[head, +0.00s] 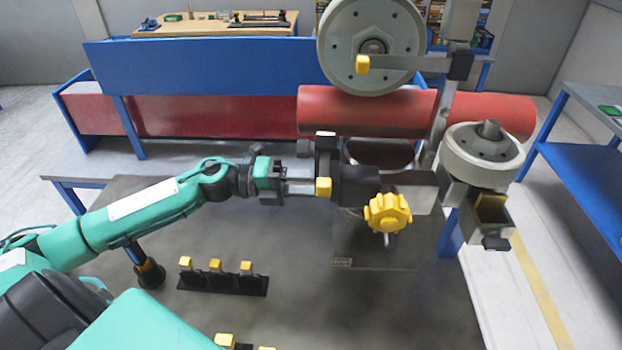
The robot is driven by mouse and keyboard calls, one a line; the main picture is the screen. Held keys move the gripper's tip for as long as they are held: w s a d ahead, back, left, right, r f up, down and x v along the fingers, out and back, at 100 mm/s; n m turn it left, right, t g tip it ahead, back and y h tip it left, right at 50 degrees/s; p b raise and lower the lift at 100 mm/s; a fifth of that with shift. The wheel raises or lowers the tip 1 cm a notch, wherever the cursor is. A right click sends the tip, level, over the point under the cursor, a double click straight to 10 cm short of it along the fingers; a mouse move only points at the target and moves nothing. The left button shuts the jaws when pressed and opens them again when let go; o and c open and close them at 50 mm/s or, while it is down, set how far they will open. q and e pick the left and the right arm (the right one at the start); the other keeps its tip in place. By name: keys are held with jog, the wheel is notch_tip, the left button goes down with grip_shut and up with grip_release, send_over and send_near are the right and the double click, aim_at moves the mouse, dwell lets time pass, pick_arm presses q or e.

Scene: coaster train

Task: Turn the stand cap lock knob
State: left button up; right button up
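A yellow lobed knob (388,213), which looks like the lock knob, sits on the front of a dark block on the grey stand (450,110). My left gripper (306,180) is level with the stand, just left of this dark block. Its fingers point right, beside a dark upright piece with a yellow end (323,187). They are apart from the yellow knob. Whether the fingers touch or grip the dark piece, and how far apart they are, cannot be made out. My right gripper is not in view.
Large grey wheels (371,45) and a red roller (365,110) stand behind the knob. A dark rack with yellow-topped pieces (222,278) lies on the dark table (340,310). The tabletop below the knob is mostly clear. A blue bench (580,150) stands right.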

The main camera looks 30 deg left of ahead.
pick_arm(q)
jog(key=shift+n+p, duration=0.55)
jog(key=shift+n, duration=0.95)
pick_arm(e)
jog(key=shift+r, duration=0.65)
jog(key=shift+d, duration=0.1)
pick_arm(q)
jog(key=o, duration=1)
jog(key=shift+w, duration=0.1)
jog(key=shift+a, duration=0.1)
